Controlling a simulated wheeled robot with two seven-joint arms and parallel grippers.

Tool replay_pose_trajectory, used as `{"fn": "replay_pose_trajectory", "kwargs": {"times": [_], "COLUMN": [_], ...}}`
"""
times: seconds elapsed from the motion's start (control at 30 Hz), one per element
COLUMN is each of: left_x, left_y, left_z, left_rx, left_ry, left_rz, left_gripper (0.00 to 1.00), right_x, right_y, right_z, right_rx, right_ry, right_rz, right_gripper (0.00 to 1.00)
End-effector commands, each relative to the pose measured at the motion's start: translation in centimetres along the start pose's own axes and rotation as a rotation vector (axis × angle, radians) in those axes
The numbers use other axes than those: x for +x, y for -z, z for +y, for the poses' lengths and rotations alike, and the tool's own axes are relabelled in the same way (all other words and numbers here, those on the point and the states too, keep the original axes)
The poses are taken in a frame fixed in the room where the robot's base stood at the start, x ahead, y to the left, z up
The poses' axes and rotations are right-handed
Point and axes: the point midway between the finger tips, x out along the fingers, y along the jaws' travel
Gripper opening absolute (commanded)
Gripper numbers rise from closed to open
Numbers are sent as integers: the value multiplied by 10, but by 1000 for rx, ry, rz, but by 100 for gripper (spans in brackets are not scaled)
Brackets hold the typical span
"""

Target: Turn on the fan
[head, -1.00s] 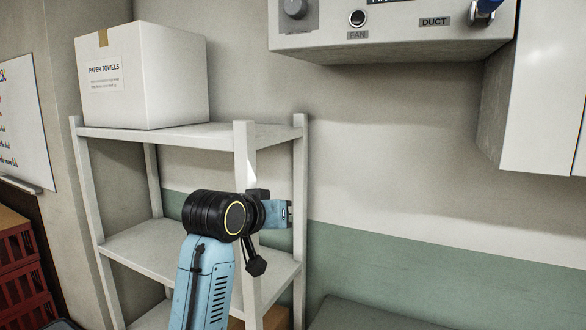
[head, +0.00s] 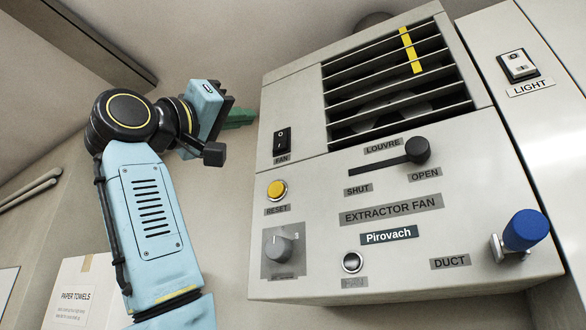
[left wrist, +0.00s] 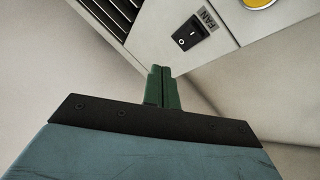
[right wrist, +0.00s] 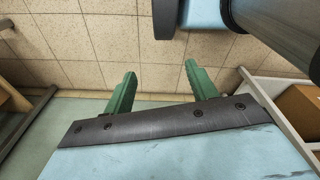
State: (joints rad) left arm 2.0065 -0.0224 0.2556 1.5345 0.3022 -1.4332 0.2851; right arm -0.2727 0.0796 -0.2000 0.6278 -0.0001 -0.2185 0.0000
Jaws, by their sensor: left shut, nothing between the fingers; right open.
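The extractor fan unit (head: 300,235) is a pale box on the wall in the head view. Its black FAN rocker switch (head: 282,141) is on the left of the front face, and it also shows in the left wrist view (left wrist: 190,32). My left gripper (head: 240,117) is shut and empty. Its green fingertips are left of the switch and a little higher in the head view, apart from it. In the left wrist view the fingertips (left wrist: 162,75) lie below the switch. My right gripper (right wrist: 158,85) is open and empty, away from the unit, above the floor.
The unit also bears a yellow RESET button (head: 277,190), a grey knob (head: 280,247), a black louvre lever (head: 417,151) toward OPEN, an indicator (head: 352,262), and a blue-handled DUCT valve (head: 525,229). A LIGHT switch (head: 517,65) is at right. A paper towels box (head: 82,290) stands below left.

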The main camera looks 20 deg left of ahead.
Motion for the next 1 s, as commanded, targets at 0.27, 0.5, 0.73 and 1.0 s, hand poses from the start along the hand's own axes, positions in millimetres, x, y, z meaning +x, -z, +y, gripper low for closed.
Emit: {"fn": "replay_pose_trajectory", "kwargs": {"times": [0.27,0.5,0.73,1.0], "left_x": [-6,-4,13,40], "left_y": [15,13,2,-16], "left_z": [13,12,1,-17], "left_rx": [-4,-3,-6,-6], "left_ry": [-23,-22,-21,-22], "left_rz": [19,18,15,15], "left_gripper": [0,0,0,0], "right_x": [-2,-4,-10,-23], "right_y": [-28,-37,-23,-18], "right_z": [-5,-6,-4,-4], "right_rx": [0,0,0,0], "right_ry": [6,8,6,5], "right_rz": [-39,-55,-34,-29], "right_gripper": [57,57,57,57]}}
